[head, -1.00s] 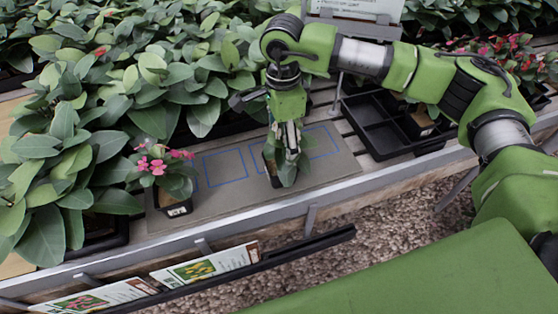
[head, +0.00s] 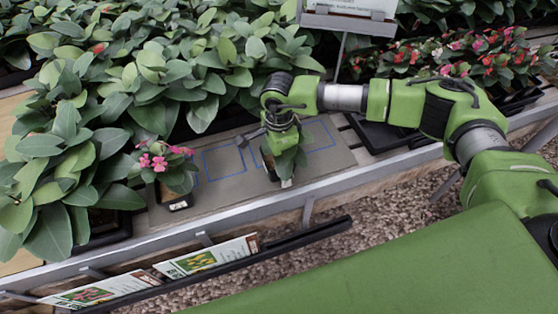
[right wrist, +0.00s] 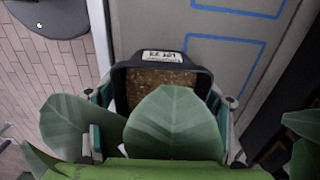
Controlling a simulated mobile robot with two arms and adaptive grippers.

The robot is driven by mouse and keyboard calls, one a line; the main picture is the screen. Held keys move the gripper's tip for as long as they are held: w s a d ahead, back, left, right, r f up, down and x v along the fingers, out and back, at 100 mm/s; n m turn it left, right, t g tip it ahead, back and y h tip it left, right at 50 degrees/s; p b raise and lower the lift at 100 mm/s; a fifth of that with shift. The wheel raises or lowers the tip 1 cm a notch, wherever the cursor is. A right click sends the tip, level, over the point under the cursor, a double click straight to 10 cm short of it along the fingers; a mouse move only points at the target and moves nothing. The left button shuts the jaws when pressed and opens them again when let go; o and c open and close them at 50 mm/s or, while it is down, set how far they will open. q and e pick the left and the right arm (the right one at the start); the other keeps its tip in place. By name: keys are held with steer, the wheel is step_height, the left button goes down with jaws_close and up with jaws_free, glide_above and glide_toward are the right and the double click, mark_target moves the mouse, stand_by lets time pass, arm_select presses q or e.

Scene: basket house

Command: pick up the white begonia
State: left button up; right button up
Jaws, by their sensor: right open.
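A small leafy plant in a dark square pot (head: 285,181) stands on the grey board (head: 225,190). In the right wrist view the pot (right wrist: 165,85) shows brown soil, a white label and large green leaves. I see no blossoms on it, so I cannot tell whether it is the white begonia. My right gripper (head: 282,145) is right over this plant. In the right wrist view its open fingers (right wrist: 165,100) stand on either side of the pot; leaves hide whether they touch it. My left gripper is out of view.
A pink-flowered potted plant (head: 162,175) stands left on the board, beside blue outlined rectangles (head: 225,162). Dense leafy plants (head: 150,75) fill the back left. Red and pink flowering plants (head: 475,55) stand back right. A black rail holds picture cards (head: 205,258) in front.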

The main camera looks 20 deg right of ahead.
steer(key=c, duration=1.4)
steer(key=shift+c, duration=0.2)
steer(key=shift+r, duration=0.1)
